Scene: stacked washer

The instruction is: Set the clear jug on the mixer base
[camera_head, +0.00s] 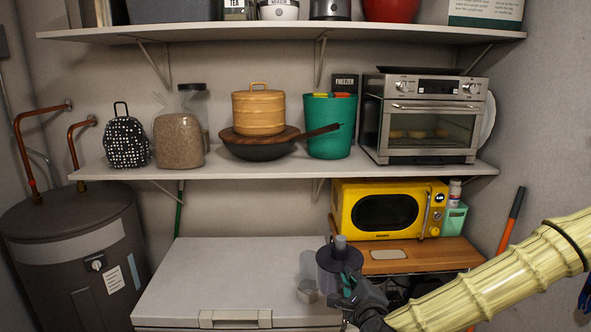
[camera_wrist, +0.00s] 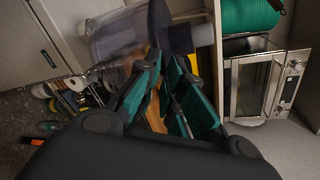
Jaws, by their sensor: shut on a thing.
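The clear jug (camera_head: 338,257) has a dark round lid with a grey cap. It is upright in the head view, in front of the right end of the white chest top. It also shows in the wrist view (camera_wrist: 112,40), lying sideways across the picture. My gripper (camera_head: 347,287) has teal fingers and is shut on the jug; the exact contact is hard to see. A small clear cup-like piece with a grey bottom (camera_head: 308,282) shows just left of the jug. A white and dark item labelled MIXER (camera_head: 278,11) stands on the top shelf. I cannot tell a mixer base for certain.
A yellow microwave (camera_head: 389,209) stands on a wooden board (camera_head: 440,254) right of the jug. The white chest top (camera_head: 225,268) is mostly clear. A shelf above holds a toaster oven (camera_head: 424,118), a green bin (camera_head: 331,127) and a wooden steamer (camera_head: 258,111).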

